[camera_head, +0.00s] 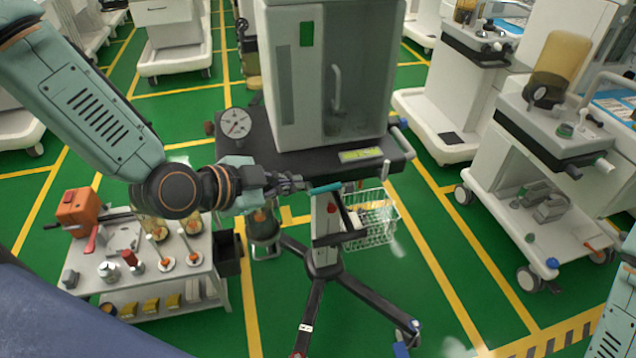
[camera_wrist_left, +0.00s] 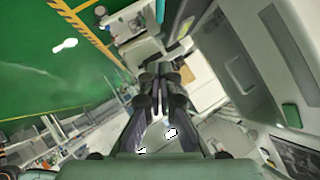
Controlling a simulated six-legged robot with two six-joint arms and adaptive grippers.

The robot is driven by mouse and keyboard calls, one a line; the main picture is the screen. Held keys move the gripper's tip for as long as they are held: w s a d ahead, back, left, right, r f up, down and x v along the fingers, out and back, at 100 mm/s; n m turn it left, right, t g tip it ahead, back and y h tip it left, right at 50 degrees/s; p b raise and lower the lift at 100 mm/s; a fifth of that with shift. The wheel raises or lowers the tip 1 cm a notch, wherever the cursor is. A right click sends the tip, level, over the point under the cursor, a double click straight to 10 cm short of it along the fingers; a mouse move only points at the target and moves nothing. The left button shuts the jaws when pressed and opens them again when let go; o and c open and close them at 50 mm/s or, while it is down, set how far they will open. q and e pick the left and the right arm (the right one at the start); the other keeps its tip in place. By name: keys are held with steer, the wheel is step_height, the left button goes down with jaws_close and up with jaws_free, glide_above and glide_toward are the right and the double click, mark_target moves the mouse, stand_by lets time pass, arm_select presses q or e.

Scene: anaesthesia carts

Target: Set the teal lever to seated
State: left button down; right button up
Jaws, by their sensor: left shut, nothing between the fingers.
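The teal lever (camera_head: 325,188) sticks out below the front edge of the dark shelf on the anaesthesia cart (camera_head: 330,75). It lies nearly level, tilted slightly up to the right. My left gripper (camera_head: 303,184) comes in from the left, with its fingertips close to the lever's left end. I cannot tell whether they touch it. In the left wrist view the fingers of this gripper (camera_wrist_left: 160,82) are shut with nothing between them. My right gripper is out of view; only part of my right arm shows at the lower right.
A round gauge (camera_head: 236,122) sits at the shelf's left. A wire basket (camera_head: 372,220) hangs below right. A low white trolley (camera_head: 150,270) with small items stands at the lower left. Another cart (camera_head: 560,150) stands at right. Green floor with yellow lines lies between.

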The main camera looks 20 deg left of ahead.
arm_select(q)
steer(key=b, duration=0.3)
glide_toward(337, 186)
steer(key=w+d, duration=0.2)
steer(key=d, duration=0.1)
steer(key=shift+w+a+f+m+b, duration=0.15)
steer(key=shift+w+f+m+b, duration=0.3)
steer(key=shift+w+f, duration=0.55)
steer(key=shift+w+a+f, duration=0.15)
steer(key=shift+a+f, duration=0.1)
steer(key=shift+f, duration=0.2)
steer(key=shift+d, duration=0.1)
